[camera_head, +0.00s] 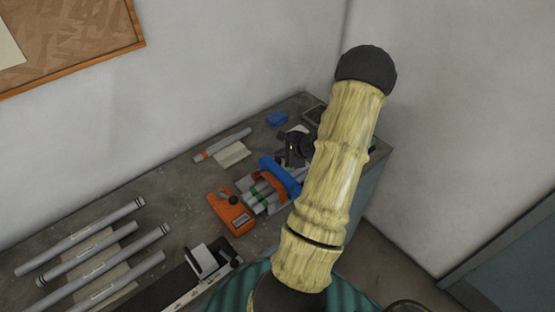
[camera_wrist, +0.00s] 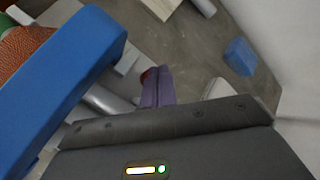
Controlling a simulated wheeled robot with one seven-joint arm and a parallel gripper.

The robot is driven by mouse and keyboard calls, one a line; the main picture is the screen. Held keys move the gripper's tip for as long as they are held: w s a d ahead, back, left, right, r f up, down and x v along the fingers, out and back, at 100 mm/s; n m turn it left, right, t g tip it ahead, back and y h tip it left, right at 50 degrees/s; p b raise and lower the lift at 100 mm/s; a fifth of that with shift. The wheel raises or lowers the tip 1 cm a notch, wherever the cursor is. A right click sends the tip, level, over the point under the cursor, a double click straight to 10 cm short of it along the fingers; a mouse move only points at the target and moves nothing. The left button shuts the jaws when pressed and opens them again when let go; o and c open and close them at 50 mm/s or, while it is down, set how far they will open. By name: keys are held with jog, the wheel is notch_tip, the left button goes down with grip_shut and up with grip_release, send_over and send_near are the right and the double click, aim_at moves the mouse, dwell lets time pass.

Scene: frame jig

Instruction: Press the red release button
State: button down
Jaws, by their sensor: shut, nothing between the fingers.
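A small red piece (camera_wrist: 147,75), probably the release button, shows in the wrist view just left of the fingertips and partly hidden behind them. I cannot tell whether the fingers touch it. My gripper (camera_wrist: 159,72) is shut and empty, its purple fingers together. In the head view my dark gripper (camera_head: 296,150) is over the right part of the bench, partly hidden by my arm. No red button can be made out in the head view. A blue bar (camera_head: 281,175) with an orange piece lies beside the gripper, and the bar (camera_wrist: 72,75) fills the left of the wrist view.
The grey bench (camera_head: 165,190) carries grey tubes (camera_head: 100,253) at left, an orange box (camera_head: 231,214) with a black knob, and a black-and-white fixture (camera_head: 205,262). A blue block (camera_head: 277,119) lies at the back, also in the wrist view (camera_wrist: 240,57). Walls close the back and right.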

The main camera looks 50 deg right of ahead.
jog(key=shift+r+p, duration=1.3)
jog(key=shift+r, duration=1.2)
